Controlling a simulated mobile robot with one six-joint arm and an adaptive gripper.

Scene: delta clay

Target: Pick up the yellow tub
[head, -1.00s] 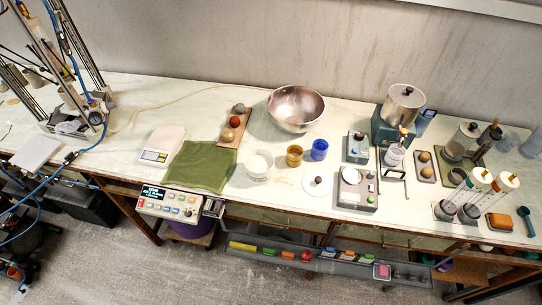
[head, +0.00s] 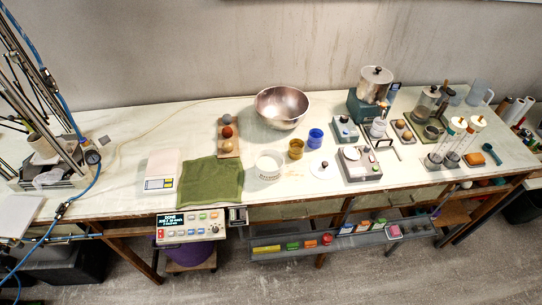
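The yellow tub (head: 296,149) is a small, open, amber-yellow round container standing upright on the white bench. A blue tub (head: 315,137) stands just to its right, and a larger white tub (head: 268,166) stands to its left and nearer the bench's front edge. Nothing covers the yellow tub in the head view. My gripper is not in view.
A steel bowl (head: 282,106) stands behind the tubs. A green cloth (head: 211,182) and a scale (head: 162,170) lie to the left. A white disc with a dark knob (head: 322,166) and a grey device (head: 360,164) are to the right. Jars and syringes crowd the right end.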

